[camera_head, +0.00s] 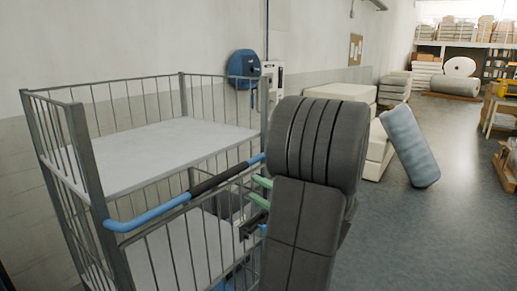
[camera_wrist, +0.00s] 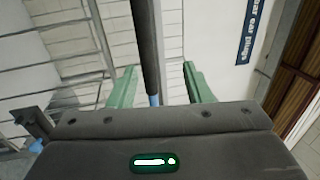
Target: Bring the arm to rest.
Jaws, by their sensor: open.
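My gripper (camera_head: 261,191) is in the middle of the head view, with its dark arm on the right. Its green fingers are spread apart beside the wire cage trolley (camera_head: 78,145). The trolley's blue handle bar (camera_head: 150,214) has a black grip sleeve (camera_head: 214,181) and passes close by the fingers. In the wrist view my gripper (camera_wrist: 161,80) shows both fingers apart, with the black sleeve (camera_wrist: 145,45) in the gap between them in the picture. I cannot tell how deep the bar lies, and no finger visibly touches it. The gripper holds nothing.
The trolley's white upper shelf (camera_head: 165,150) is empty. A blue-grey roll (camera_head: 409,146) leans against stacked white slabs (camera_head: 342,92) behind my arm. A blue wall unit (camera_head: 243,67) hangs behind the trolley. The grey floor (camera_head: 420,235) at right is clear.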

